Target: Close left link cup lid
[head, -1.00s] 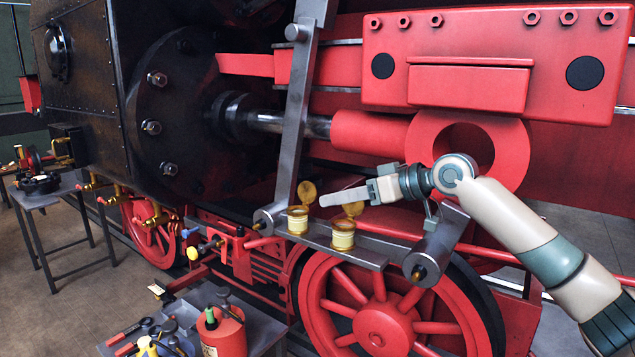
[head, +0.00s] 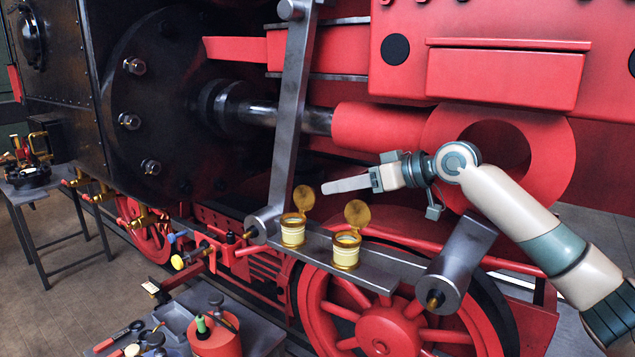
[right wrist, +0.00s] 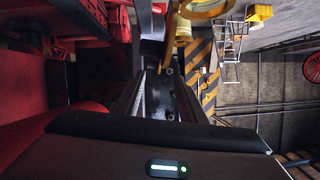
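The left link cup (head: 293,234) is a cream cup with brass rims on the grey link bar. Its round brass lid (head: 304,198) stands open, upright at the back of the rim. A matching right cup (head: 346,252) stands beside it, its lid (head: 357,213) also upright. My right gripper (head: 324,187) points left, its fingertips just right of and slightly above the left lid, seemingly apart from it. In the right wrist view its two fingers (right wrist: 161,75) show a gap with nothing held; a cream cup (right wrist: 183,30) and brass ring (right wrist: 208,8) lie beyond. My left gripper is out of view.
A slanted grey lever (head: 290,120) rises just left of the left cup. The red cylinder (head: 375,130) and ring (head: 535,150) are behind my right arm. A red wheel (head: 385,325) is below the bar. A tool table (head: 265,335) stands at the lower left.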

